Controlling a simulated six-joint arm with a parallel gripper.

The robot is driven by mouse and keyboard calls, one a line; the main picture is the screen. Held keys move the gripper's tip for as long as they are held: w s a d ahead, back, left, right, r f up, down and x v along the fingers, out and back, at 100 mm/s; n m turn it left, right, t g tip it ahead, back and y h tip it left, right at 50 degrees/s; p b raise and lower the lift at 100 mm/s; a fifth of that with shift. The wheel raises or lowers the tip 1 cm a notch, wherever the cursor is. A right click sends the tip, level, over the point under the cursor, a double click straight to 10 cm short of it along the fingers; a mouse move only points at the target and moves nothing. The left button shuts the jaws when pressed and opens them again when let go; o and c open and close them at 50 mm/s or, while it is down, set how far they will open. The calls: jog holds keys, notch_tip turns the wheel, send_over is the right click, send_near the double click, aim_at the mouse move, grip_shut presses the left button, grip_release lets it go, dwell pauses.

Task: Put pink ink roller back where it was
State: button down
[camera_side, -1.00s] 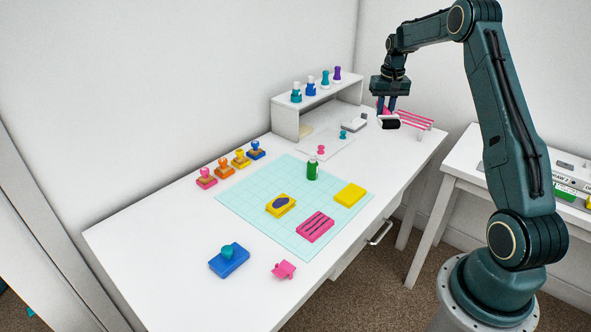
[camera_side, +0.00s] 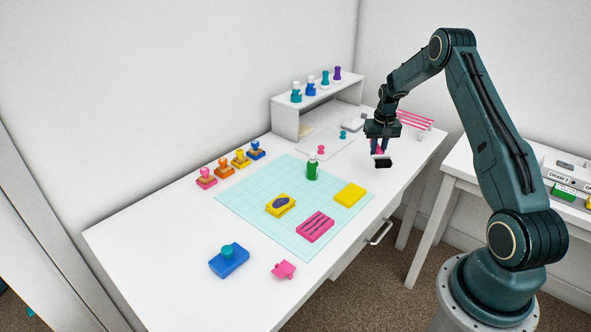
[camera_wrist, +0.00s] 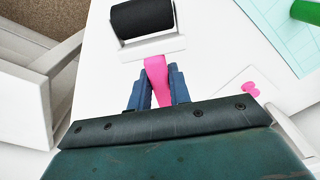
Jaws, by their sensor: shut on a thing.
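The pink ink roller shows in the wrist view as a pink handle (camera_wrist: 157,80) with a white frame and a black roller (camera_wrist: 142,18). My gripper (camera_wrist: 158,88) is shut on the pink handle. In the side view my gripper (camera_side: 378,146) holds the ink roller (camera_side: 382,162) over the right part of the white desk, with the black roller lowest. I cannot tell how far it is above the desk. A pink-and-white striped rack (camera_side: 414,120) stands behind it near the desk's right back corner.
The teal cutting mat (camera_side: 245,196) holds a green bottle (camera_side: 312,169), a yellow block (camera_side: 350,194) and a pink striped block (camera_side: 315,227). A white shelf (camera_side: 288,121) with several bottles stands at the back. Several stamps (camera_side: 240,158) line the left. The desk's right strip is mostly clear.

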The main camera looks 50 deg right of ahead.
aim_at(374, 171)
jog(key=shift+f, duration=0.8)
jog(key=shift+f, duration=0.1)
jog(key=shift+f, duration=2)
jog(key=shift+f, duration=0.15)
jog(key=c, duration=1.3)
grip_release()
jog(key=r, duration=1.2)
jog(key=shift+s+a+r, duration=0.15)
jog(key=shift+s+a, duration=0.15)
